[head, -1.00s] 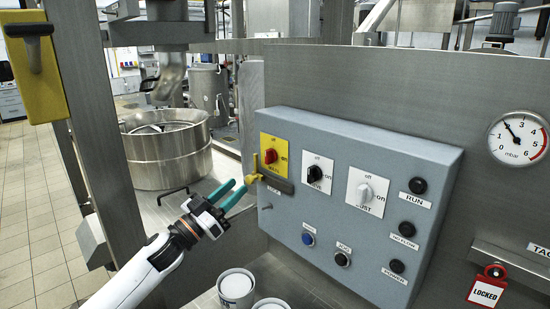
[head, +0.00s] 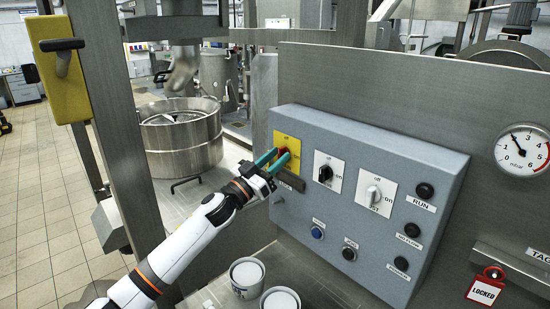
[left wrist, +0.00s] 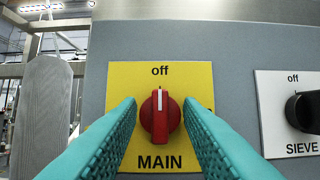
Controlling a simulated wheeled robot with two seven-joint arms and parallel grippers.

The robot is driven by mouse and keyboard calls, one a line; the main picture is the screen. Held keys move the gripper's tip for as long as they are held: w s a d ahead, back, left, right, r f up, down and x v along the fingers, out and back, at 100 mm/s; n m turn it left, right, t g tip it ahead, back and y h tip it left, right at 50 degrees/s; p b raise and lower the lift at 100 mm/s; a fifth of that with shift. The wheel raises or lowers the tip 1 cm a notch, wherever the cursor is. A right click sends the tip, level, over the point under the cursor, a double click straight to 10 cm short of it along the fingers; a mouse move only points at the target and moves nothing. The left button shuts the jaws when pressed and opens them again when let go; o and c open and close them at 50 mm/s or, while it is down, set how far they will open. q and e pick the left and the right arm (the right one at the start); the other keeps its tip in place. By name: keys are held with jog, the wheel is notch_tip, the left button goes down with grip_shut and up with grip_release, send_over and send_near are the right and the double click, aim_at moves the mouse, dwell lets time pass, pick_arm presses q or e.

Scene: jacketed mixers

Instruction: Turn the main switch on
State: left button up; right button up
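The main switch is a red knob (left wrist: 160,115) on a yellow plate (left wrist: 188,78) marked "off" above and "MAIN" below. In the left wrist view its white line points straight up at "off". In the head view the yellow plate (head: 287,141) is at the left end of the grey control box (head: 380,160), with the knob partly hidden by my gripper. My left gripper (head: 276,160) is open, with its teal fingers on either side of the knob. Narrow gaps seem to show between fingers and knob. My right gripper is not in view.
White tubs (head: 246,278) stand below the box. A steel post (head: 115,130) rises at left. A red "LOCKED" tag (head: 485,290) hangs at right.

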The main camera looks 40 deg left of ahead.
pick_arm(q)
jog(key=shift+c, duration=0.2)
grip_shut()
